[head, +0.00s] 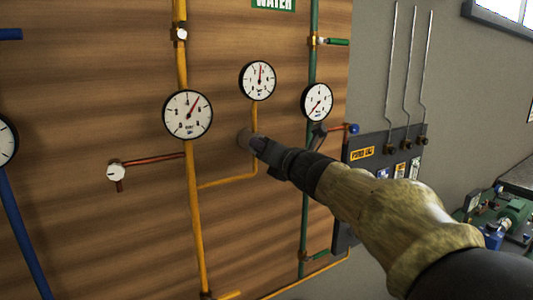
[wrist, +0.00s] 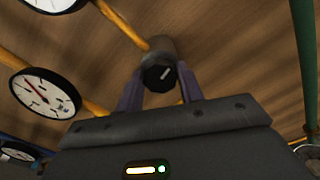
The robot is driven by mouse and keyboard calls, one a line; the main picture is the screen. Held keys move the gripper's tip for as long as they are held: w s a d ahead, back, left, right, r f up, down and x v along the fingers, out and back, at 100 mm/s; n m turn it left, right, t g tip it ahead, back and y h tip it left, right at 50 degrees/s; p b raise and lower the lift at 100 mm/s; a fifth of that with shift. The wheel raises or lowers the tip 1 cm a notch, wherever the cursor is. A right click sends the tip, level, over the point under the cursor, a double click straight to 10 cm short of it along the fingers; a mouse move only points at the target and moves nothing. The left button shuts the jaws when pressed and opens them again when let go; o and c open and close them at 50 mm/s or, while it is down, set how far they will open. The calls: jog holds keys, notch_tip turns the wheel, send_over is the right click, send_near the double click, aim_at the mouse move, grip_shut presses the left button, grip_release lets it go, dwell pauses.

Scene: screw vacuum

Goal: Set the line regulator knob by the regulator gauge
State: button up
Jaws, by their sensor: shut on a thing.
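My gripper (head: 253,143) is shut on the line regulator knob (head: 245,138) at the wooden board. In the wrist view the knob (wrist: 158,77) is a dark round cap with a light mark, between the two fingers of my gripper (wrist: 160,92). My fingers hide much of the knob in the head view. A white round gauge (head: 258,80) stands above the knob, on a yellow pipe leading down to it. I take it as the regulator gauge; its red needle points nearly straight up. Its scale is too small to read.
A larger gauge (head: 188,114) sits on the yellow pipe (head: 194,220) to the left. Another gauge (head: 317,101) is at the right, near the green pipe (head: 306,200). A small white valve (head: 116,172) is at the left. My forearm covers the lower right.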

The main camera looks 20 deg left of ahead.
jog(key=m, duration=0.6)
jog(key=shift+m, duration=0.4)
jog(key=o, duration=1)
jog(key=shift+d, duration=0.1)
jog(key=b+v, duration=0.4)
jog(key=v, duration=1.3)
jog(key=shift+b, duration=0.3)
jog(key=shift+d+f, duration=0.1)
